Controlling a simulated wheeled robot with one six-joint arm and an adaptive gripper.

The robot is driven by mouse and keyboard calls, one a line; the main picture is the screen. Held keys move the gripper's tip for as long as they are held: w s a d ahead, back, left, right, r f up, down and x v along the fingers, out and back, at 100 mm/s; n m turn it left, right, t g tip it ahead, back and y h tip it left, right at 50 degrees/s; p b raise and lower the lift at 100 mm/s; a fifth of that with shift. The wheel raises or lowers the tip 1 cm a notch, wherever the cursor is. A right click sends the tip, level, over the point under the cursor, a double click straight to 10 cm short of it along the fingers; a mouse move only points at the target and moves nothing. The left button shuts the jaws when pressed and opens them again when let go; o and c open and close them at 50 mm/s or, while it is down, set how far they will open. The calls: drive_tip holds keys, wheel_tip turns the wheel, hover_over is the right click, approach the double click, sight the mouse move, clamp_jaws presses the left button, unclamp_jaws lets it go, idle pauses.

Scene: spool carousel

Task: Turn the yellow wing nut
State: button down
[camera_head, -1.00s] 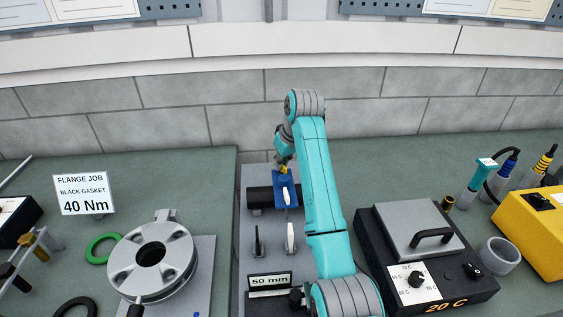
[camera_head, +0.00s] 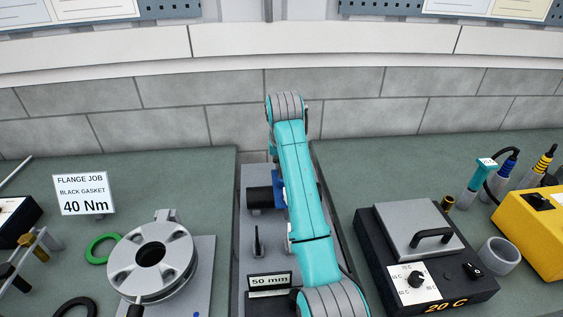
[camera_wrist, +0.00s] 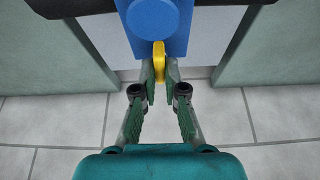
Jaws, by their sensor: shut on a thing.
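The yellow wing nut (camera_wrist: 159,62) shows in the wrist view at the near edge of a blue block (camera_wrist: 176,42) with a round blue knob (camera_wrist: 153,14) on top. My gripper (camera_wrist: 160,83) has its two fingers on either side of the wing nut and is shut on it. The wing is seen nearly edge-on, roughly in line with the fingers. In the head view my arm hides the wing nut and the gripper; only a sliver of the blue block (camera_head: 278,190) shows beside the arm.
A black cylinder (camera_head: 260,197) lies left of the blue block. A black upright lever (camera_head: 257,243) and a "50 mm" sign (camera_head: 270,281) stand nearer. The flange (camera_head: 152,258) is on the left bench, and the heater box (camera_head: 428,262) is on the right bench.

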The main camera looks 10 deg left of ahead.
idle(0.3)
drive_tip(key=c, duration=1.2)
unclamp_jaws()
drive_tip(key=shift+c, duration=0.2)
drive_tip(key=v, duration=0.7)
drive_tip(key=shift+r, duration=0.2)
drive_tip(key=shift+s, duration=0.15)
